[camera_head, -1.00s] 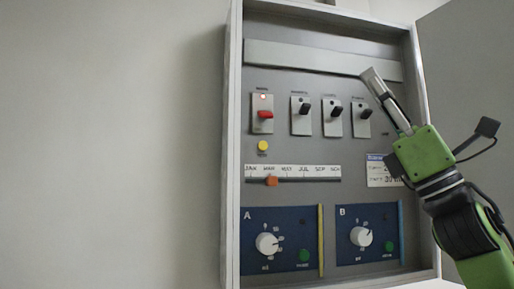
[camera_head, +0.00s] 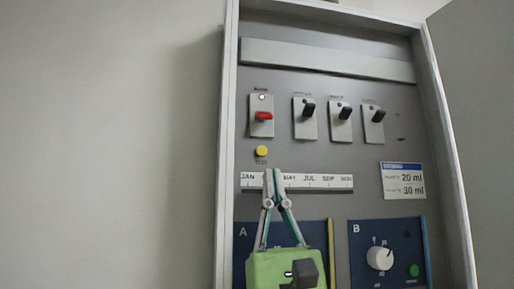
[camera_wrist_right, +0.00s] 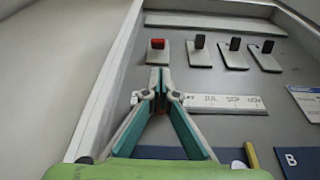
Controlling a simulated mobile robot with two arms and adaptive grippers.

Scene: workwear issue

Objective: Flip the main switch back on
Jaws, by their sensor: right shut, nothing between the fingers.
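The main switch has a red lever (camera_head: 264,115) on a grey plate at the upper left of the panel. The small lamp (camera_head: 262,97) above it looks pale, not red. In the right wrist view the red lever (camera_wrist_right: 158,44) stands just beyond my fingertips. My right gripper (camera_head: 273,174) is shut and empty, its fingers pointing up, below the main switch and in front of the month scale. It also shows in the right wrist view (camera_wrist_right: 160,78), apart from the lever in the picture. It hides part of the scale and the dial of panel A. My left gripper is not in view.
Black-lever switches (camera_head: 308,108) stand in a row to the right. A yellow button (camera_head: 262,151) sits between the main switch and my fingertips. The month scale (camera_head: 320,181), a label (camera_head: 402,180) and dial B (camera_head: 380,258) are nearby. The cabinet's raised frame (camera_head: 226,150) borders the left.

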